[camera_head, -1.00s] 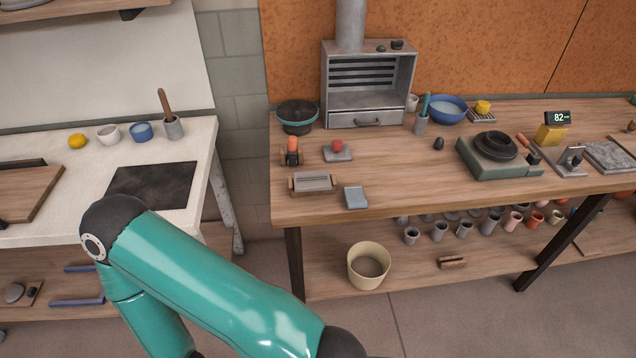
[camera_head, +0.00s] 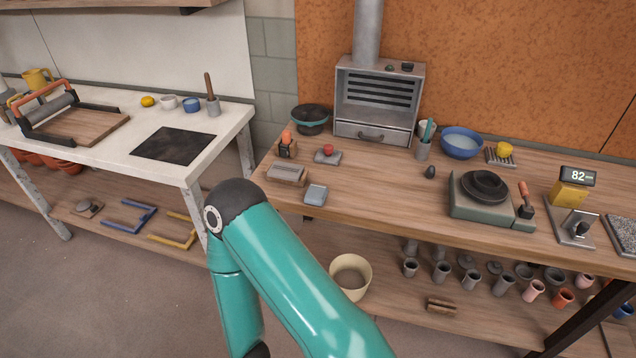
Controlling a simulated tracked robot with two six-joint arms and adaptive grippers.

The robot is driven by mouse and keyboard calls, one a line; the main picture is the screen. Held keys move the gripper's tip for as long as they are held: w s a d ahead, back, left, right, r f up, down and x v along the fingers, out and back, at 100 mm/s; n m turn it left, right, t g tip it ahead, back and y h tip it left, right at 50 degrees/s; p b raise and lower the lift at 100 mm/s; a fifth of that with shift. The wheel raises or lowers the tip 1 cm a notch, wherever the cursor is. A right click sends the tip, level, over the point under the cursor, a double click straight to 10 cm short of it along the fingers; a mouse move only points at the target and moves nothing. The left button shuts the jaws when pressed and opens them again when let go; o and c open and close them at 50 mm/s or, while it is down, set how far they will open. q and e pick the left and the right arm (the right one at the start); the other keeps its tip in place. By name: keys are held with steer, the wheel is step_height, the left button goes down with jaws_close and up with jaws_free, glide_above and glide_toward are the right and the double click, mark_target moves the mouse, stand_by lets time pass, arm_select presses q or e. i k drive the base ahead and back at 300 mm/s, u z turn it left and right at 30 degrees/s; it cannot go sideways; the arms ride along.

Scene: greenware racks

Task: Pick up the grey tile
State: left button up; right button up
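A small blue-grey square tile (camera_head: 316,194) lies flat near the front left edge of the wooden bench (camera_head: 380,215). Nothing covers its top. One of my teal arms crosses the lower middle of the view, with its dark elbow joint close in front of the tile in the picture. Neither of my grippers is in view, so I cannot see whether they hold anything.
Beside the tile are a grey-topped wooden block (camera_head: 287,174) and a pad with a red knob (camera_head: 327,156). A green-based wheel (camera_head: 483,190) stands to the right. A cream bucket (camera_head: 350,275) is on the shelf below. Bench space right of the tile is clear.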

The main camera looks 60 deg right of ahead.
mark_target(280, 170)
steer(key=z, duration=0.05)
steer(key=k, duration=0.75)
steer(key=z, duration=0.9)
steer(key=i, duration=1)
steer(key=z, duration=0.1)
